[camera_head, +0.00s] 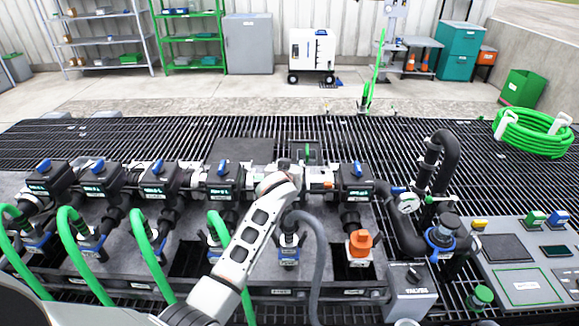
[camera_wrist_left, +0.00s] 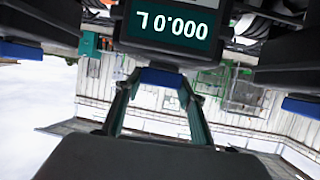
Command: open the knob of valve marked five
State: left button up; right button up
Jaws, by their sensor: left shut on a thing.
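A row of metering valves, each with a black box, a display and a blue knob, runs across the bench in the head view. The fourth from the left (camera_head: 222,180) and the rightmost (camera_head: 357,180) are visible; the one between them is mostly hidden by my left arm. No number five is legible. My right gripper is not in view.
Green hoses (camera_head: 147,250) loop up in front of the left valves, and a grey hose (camera_head: 318,260) stands right of my arm. The grated bench behind the row is mostly clear.

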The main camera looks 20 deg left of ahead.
pick_arm(q)
jog(key=shift+f, duration=0.15)
jog(key=o, duration=1.1)
jog(key=shift+v, duration=3.85)
jog(key=shift+w, duration=0.1)
